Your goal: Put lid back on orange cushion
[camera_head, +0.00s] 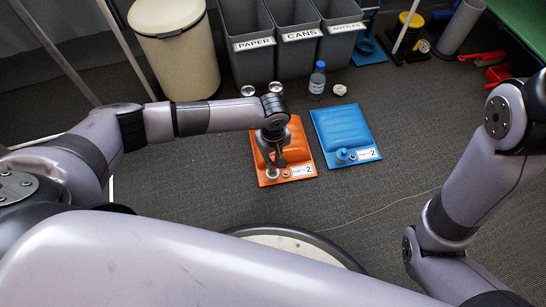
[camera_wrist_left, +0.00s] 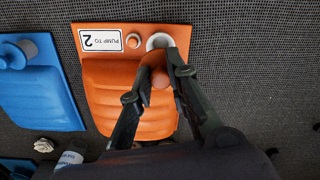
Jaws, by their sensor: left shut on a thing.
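The orange cushion (camera_head: 300,138) lies flat on the grey floor, with a label and a small orange knob (camera_wrist_left: 133,40) near one edge. Beside the knob is a round pale opening (camera_wrist_left: 160,41), partly covered from view. My left gripper (camera_head: 277,161) is over that end of the cushion. In the left wrist view, its two fingers are closed around the orange lid (camera_wrist_left: 159,76), which shows between them just beside the opening. I cannot tell whether the lid touches the opening. My right gripper is outside the view; only its arm shows at the right.
A blue cushion (camera_head: 337,124) lies right of the orange one. A blue-capped bottle (camera_head: 317,78) and a crumpled white item (camera_head: 339,89) stand behind. Grey bins (camera_head: 290,62) and a cream bin (camera_head: 183,60) line the back. The floor in front is mostly clear.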

